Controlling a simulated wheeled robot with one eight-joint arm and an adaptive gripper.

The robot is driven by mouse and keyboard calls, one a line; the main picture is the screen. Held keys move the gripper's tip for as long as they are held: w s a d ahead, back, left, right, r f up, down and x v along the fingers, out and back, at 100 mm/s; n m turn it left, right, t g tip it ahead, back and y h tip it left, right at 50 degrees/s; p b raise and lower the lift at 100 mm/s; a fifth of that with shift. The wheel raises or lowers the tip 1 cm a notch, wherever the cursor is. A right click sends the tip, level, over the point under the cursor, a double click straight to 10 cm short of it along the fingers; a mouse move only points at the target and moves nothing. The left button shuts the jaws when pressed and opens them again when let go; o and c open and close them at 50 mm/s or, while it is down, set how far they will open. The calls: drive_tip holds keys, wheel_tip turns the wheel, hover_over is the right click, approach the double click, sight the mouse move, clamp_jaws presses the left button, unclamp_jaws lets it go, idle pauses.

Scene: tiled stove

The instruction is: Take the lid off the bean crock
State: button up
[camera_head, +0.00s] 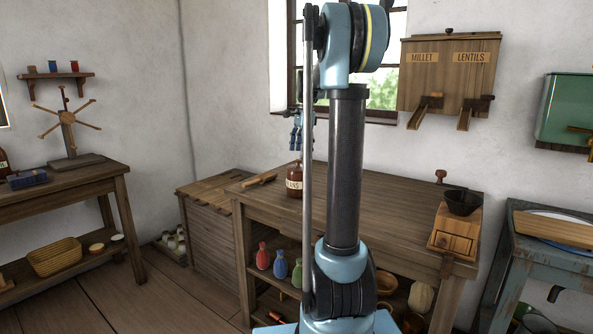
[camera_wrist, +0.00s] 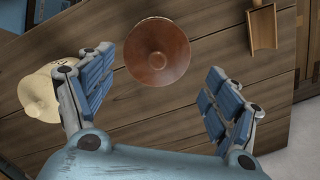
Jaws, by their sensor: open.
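The bean crock (camera_head: 294,184) is a dark brown jar with a pale, partly readable label, upright on the wooden workbench. In the wrist view its round reddish-brown lid (camera_wrist: 158,50) shows from above, with a small knob near the middle. My gripper (camera_head: 297,146) hangs fingers-down above the crock. In the wrist view my gripper (camera_wrist: 162,68) is open and empty, its blue-padded fingers spread to either side of the lid. A visible gap lies between the fingers and the lid. My arm hides part of the bench in the head view.
A cream vessel (camera_wrist: 40,97) stands left of the crock in the wrist view, partly behind a finger. A wooden scoop (camera_wrist: 264,28) lies to the right, near the bench edge. A grinder (camera_head: 455,232) stands at the bench's right end. Bare planks (camera_head: 400,200) lie between.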

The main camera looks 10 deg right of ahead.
sight(298, 160)
drive_tip(key=shift+s+a+f, duration=0.15)
drive_tip(key=shift+a+f, duration=0.1)
drive_tip(key=shift+f, duration=0.8)
drive_tip(key=shift+s+a+f, duration=0.1)
drive_tip(key=shift+a+f, duration=0.1)
drive_tip(key=shift+f, duration=0.85)
drive_tip(key=c, duration=1.3)
